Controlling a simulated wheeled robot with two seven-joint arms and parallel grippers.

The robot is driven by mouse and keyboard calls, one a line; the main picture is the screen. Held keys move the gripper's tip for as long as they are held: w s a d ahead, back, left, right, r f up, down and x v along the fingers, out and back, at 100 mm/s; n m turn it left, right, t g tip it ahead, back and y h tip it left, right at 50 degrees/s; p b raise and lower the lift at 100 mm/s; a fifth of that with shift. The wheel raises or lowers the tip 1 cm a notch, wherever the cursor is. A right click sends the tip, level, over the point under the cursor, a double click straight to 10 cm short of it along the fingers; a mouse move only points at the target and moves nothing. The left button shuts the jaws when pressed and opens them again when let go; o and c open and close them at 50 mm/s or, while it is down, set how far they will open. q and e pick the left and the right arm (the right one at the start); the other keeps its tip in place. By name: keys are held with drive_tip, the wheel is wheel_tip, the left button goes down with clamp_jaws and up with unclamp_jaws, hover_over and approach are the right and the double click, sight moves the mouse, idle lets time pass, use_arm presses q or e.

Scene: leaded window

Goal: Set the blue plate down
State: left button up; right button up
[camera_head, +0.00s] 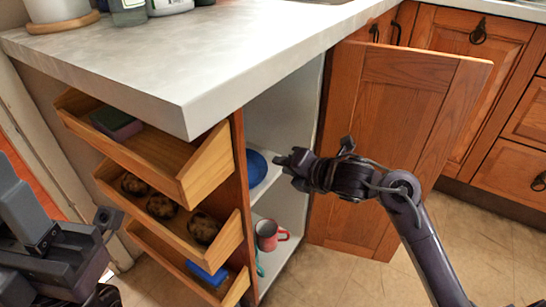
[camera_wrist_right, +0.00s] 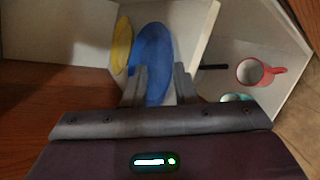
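The blue plate (camera_head: 257,167) shows inside the open cabinet, at the white shelf (camera_head: 271,180). It also shows in the right wrist view (camera_wrist_right: 152,58), with its near rim between the two fingers. My right gripper (camera_head: 284,161) reaches into the cabinet opening at the plate. In the right wrist view its fingers (camera_wrist_right: 161,78) stand apart, with a visible gap beside the plate, so it looks open around the rim. Whether a finger touches the plate is unclear. My left gripper (camera_head: 104,222) is at the left, outside the drawers; its fingers are not clear.
A red mug (camera_head: 268,235) stands on the lower shelf. The open wooden door (camera_head: 385,130) is to the right, the pull-out trays (camera_head: 200,170) to the left, the countertop (camera_head: 190,60) above.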

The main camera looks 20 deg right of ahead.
drive_tip(key=shift+p+v, duration=0.45)
drive_tip(key=shift+v, duration=1.9)
